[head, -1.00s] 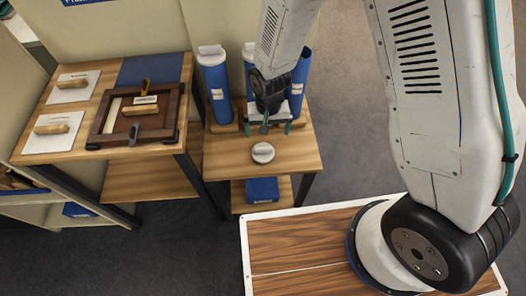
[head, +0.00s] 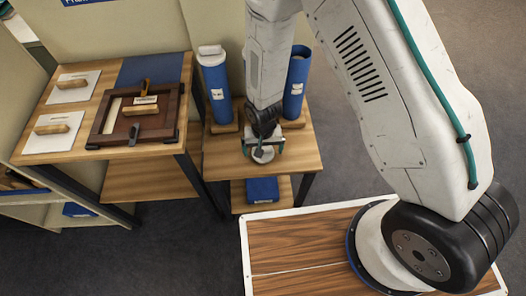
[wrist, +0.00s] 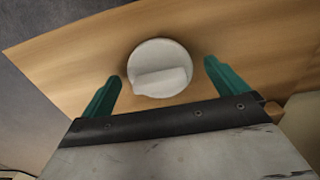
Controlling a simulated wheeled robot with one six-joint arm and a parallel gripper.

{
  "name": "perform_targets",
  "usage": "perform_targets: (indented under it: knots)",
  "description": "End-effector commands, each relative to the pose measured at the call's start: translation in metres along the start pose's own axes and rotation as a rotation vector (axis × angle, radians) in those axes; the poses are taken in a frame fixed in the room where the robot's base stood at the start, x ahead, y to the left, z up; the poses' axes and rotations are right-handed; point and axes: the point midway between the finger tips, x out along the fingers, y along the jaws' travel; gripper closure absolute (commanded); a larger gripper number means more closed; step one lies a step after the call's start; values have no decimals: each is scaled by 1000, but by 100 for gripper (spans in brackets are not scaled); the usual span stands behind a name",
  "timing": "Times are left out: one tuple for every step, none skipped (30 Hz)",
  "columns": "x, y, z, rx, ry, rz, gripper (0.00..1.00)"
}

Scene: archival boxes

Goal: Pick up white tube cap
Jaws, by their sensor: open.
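The white tube cap (head: 262,154) is a round disc with a raised bar grip, lying on the small wooden table near its front part. In the wrist view the cap (wrist: 160,68) lies on the wood just beyond and between my fingertips. My gripper (head: 262,148) hangs over the cap in the head view and partly covers it. In the wrist view my gripper (wrist: 162,78) has two green fingers spread wide, one on each side of the cap, with nothing held. How high the fingertips are above the table is hard to tell.
Blue tubes stand at the back of the small table (head: 222,165); the left one (head: 215,85) has a white cap, the right one (head: 297,85) looks open-topped. A blue box (head: 262,190) sits on the shelf below. A larger table with a wooden frame (head: 138,115) stands at left.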

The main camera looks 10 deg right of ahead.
Motion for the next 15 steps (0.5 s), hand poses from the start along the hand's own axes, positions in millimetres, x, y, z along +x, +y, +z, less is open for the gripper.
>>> perform_targets:
  knots:
    - [0, 0, 0, 0, 0, 0, 2]
    - [0, 0, 0, 0, 0, 0, 2]
    - [0, 0, 0, 0, 0, 0, 10]
    - [0, 0, 0, 0, 0, 0, 19]
    - [0, 0, 0, 0, 0, 0, 27]
    - [0, 0, 0, 0, 0, 0, 38]
    - [0, 0, 0, 0, 0, 0, 46]
    - [0, 0, 0, 0, 0, 0, 50]
    - [0, 0, 0, 0, 0, 0, 50]
    - [0, 0, 0, 0, 0, 0, 50]
    - [0, 0, 0, 0, 0, 0, 50]
    - [0, 0, 0, 0, 0, 0, 50]
    - [0, 0, 0, 0, 0, 0, 50]
    - [0, 0, 0, 0, 0, 0, 50]
    - [0, 0, 0, 0, 0, 0, 50]
